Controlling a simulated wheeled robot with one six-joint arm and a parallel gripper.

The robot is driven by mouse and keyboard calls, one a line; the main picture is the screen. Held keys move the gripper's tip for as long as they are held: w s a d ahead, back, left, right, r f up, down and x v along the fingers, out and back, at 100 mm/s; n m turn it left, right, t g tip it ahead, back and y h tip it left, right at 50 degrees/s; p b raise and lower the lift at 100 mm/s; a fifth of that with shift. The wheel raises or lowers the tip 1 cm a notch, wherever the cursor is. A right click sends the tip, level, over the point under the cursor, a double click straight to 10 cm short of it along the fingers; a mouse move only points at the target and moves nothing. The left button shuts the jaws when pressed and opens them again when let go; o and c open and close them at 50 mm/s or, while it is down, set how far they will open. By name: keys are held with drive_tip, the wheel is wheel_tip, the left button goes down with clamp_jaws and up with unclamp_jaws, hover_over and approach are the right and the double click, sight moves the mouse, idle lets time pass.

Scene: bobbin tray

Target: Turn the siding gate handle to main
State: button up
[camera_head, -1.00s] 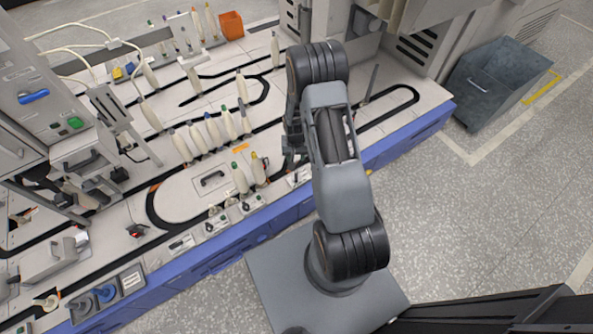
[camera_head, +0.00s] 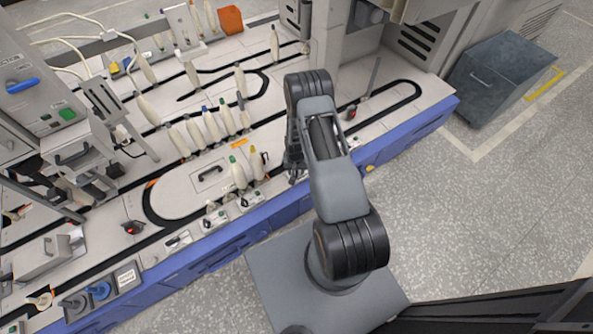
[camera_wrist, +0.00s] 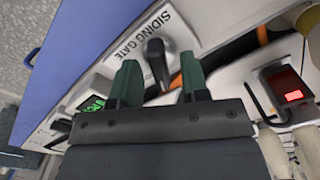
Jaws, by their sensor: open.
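The siding gate handle (camera_wrist: 156,62) is a black lever with a rounded knob, seen in the wrist view beside a white plate lettered SIDING GATE (camera_wrist: 139,29). Its knob end points toward the top of the picture, near the lettering. My gripper (camera_wrist: 159,66) is open, with one green finger on each side of the lever in the picture. I cannot tell whether either finger touches it. In the head view my gripper (camera_head: 294,164) is low over the front edge of the tray table, and my arm hides the handle there.
In the wrist view, a green-lit display (camera_wrist: 92,105) lies left of the gripper and a red-lit display (camera_wrist: 291,91) lies right. In the head view, pale bobbins (camera_head: 238,174) stand close left of my gripper. A grey bin (camera_head: 500,78) stands on the floor at right.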

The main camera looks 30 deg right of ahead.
drive_tip(key=shift+f, duration=0.2)
drive_tip(key=shift+d, duration=0.1)
clamp_jaws()
idle(0.5)
drive_tip(key=m+b, duration=0.2)
drive_tip(key=m, duration=0.4)
drive_tip(key=m+b, duration=0.1)
drive_tip(key=m, duration=0.4)
drive_tip(key=shift+s+m, duration=0.15)
drive_tip(key=shift+m, duration=0.15)
drive_tip(key=shift+r+m, duration=0.1)
drive_tip(key=shift+m, duration=0.2)
unclamp_jaws()
idle(0.4)
